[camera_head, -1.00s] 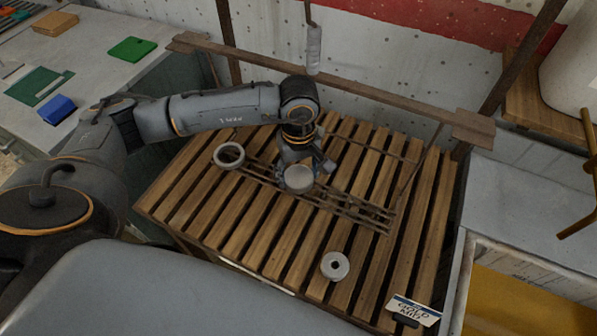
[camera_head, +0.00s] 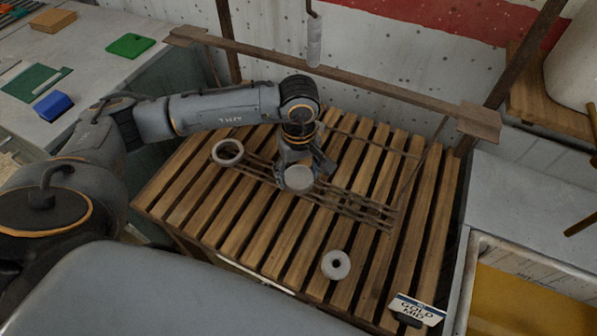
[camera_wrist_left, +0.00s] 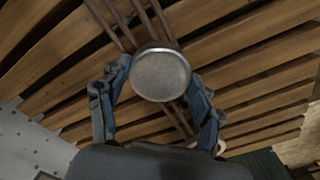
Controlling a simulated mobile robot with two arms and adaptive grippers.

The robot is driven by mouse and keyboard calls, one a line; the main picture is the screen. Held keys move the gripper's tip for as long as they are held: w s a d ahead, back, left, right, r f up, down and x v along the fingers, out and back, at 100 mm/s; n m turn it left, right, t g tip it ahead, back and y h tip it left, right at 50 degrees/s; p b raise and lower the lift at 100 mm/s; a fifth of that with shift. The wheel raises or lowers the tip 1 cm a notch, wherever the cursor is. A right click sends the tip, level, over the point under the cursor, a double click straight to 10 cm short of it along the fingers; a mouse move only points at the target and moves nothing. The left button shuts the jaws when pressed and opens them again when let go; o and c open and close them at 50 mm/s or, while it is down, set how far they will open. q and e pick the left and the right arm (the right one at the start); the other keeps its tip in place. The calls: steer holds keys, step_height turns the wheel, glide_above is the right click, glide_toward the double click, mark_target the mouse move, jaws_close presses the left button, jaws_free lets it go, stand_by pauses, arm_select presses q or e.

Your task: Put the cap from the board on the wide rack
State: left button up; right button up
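The cap is a round grey disc (camera_head: 298,178), seen in the head view over the rails of the wide rack (camera_head: 352,205), a set of thin parallel bars on the slatted table. My left gripper (camera_head: 301,172) comes down on it from above. In the left wrist view the cap (camera_wrist_left: 161,75) sits between the two fingertips, which meet its opposite edges. The rack's bars (camera_wrist_left: 132,30) pass behind it. I cannot tell whether its underside touches the bars. My right gripper is not in view.
A grey ring (camera_head: 228,153) lies at the rack's left end. Another grey ring (camera_head: 336,264) lies on the front slats of the table (camera_head: 250,245). A sign (camera_head: 415,309) stands at the front right corner. A wooden beam (camera_head: 340,75) crosses behind my arm.

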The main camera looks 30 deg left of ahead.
arm_select(q)
steer(key=o, duration=0.4)
step_height(320, 180, up, 8)
steer(key=shift+f, duration=0.25)
stand_by(0.3)
